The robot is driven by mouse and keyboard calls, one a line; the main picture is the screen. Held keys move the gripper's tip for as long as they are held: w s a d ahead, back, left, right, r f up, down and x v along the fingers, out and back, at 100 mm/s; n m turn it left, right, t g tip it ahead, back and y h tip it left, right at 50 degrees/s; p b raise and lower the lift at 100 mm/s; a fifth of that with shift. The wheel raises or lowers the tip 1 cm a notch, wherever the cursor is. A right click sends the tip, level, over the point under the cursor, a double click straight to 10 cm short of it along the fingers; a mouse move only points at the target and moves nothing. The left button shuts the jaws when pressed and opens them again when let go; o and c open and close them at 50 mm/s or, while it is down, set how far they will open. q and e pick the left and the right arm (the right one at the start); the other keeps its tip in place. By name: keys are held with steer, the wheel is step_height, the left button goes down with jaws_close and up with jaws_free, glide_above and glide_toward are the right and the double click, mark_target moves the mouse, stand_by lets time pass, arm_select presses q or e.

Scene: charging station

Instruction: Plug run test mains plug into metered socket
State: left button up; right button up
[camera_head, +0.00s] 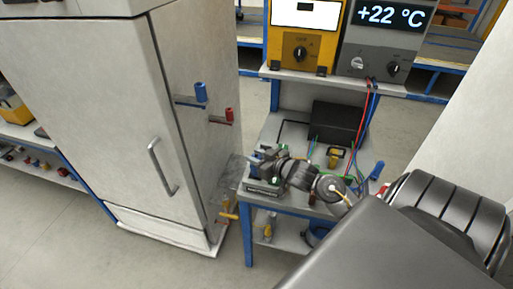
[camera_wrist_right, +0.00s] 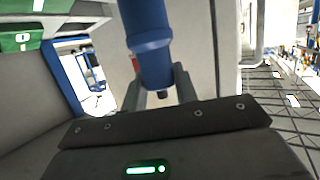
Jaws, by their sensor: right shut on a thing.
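My right gripper (camera_head: 260,162) reaches over the left end of the bench in the head view, with its tip near the bench's left edge. In the head view the held thing is mostly hidden by the gripper. I cannot clearly pick out the metered socket in either view. My left gripper is not in view.
A black box (camera_head: 337,122) and cables lie on the bench. Yellow (camera_head: 297,45) and grey (camera_head: 377,45) instruments stand on the shelf above.

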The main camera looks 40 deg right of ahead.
steer(key=shift+f+b, duration=0.65)
steer(key=shift+f, duration=0.95)
steer(key=o, duration=1.1)
steer(key=shift+c, duration=0.2)
steer(key=shift+s, duration=0.1)
steer(key=b+v, duration=0.1)
steer(key=v, duration=0.9)
steer(key=shift+s+r, duration=0.25)
steer(key=shift+s, duration=0.05)
